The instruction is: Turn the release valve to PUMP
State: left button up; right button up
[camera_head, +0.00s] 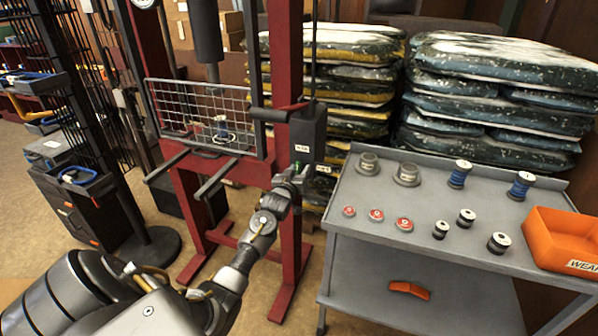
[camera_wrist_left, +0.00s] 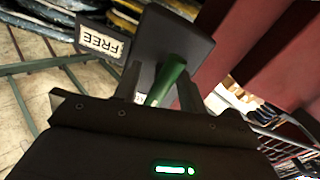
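The release valve's green lever (camera_wrist_left: 168,82) sticks out below a black box on the red press frame. In the wrist view it lies between the two fingers of my left gripper (camera_wrist_left: 158,90), nearer the right-hand finger, with a gap on the other side. The fingers look open around it; contact is unclear. In the head view my left gripper (camera_head: 297,174) is just under the black box (camera_head: 308,130) and hides most of the lever. Two small labels in the head view are too small to read. My right gripper is out of view.
The red frame (camera_head: 286,220) with a wire guard (camera_head: 200,112) stands beside my arm. A grey cart (camera_head: 440,250) with spools, rings and an orange bin (camera_head: 562,240) is at the right. Stacked bags (camera_head: 500,90) stand behind. A black rack is at the left.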

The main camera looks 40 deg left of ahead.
pick_arm(q)
jog(key=shift+s, duration=0.1)
jog(key=b+v, duration=0.1)
jog(key=v, duration=0.9)
jog(key=shift+s, duration=0.25)
jog(key=shift+d, duration=0.15)
